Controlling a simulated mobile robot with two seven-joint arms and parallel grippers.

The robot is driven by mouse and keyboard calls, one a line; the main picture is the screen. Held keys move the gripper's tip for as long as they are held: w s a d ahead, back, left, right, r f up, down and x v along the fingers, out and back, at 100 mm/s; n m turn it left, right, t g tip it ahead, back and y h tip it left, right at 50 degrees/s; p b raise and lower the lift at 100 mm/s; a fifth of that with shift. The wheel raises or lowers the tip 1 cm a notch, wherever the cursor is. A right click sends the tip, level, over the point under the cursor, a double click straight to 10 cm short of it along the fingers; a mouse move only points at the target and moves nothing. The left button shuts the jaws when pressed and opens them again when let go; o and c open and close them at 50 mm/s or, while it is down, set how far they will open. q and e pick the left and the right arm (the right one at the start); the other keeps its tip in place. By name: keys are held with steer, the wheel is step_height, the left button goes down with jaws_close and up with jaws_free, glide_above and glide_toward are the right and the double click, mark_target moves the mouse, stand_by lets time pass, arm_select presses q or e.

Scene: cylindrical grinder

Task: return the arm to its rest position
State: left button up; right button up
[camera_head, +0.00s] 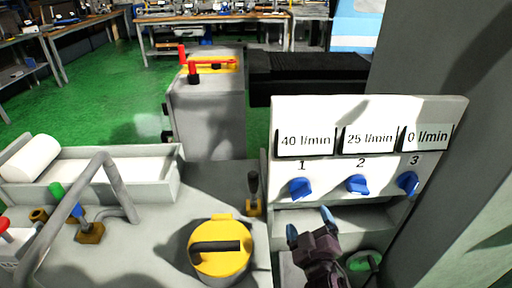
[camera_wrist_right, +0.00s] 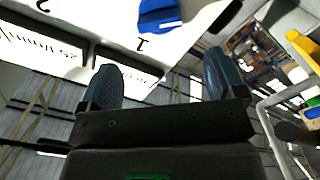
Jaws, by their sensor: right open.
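My right gripper (camera_head: 308,226) is in the lower middle of the head view, in front of and below the white flow panel (camera_head: 440,120). Its two blue-grey fingertips are apart and nothing is between them. In the right wrist view the open fingers (camera_wrist_right: 160,82) point toward the panel, with a blue knob (camera_wrist_right: 158,15) beyond them. The panel has blue knob 1 (camera_head: 300,187), knob 2 (camera_head: 358,184) and knob 3 (camera_head: 408,182). The displays above them read 40, 25 and 0 l/min. My left gripper is not in view.
A yellow round cap with a black handle (camera_head: 220,262) sits left of my right gripper. A dark lever (camera_head: 253,190) stands behind it. A bent grey pipe (camera_head: 108,178) and a white tray (camera_head: 170,172) are at left. A grey wall (camera_head: 455,225) is close at right.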

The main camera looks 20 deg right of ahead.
steer(key=s+d+f+m+g+y+p, duration=0.1)
steer(key=s+f+m+g+y, duration=0.3)
steer(key=s+f, duration=1.1)
steer(key=shift+s+d+g+y, duration=0.3)
steer(key=shift+s+d+g, duration=0.3)
steer(key=shift+g, duration=0.6)
stand_by(1.9)
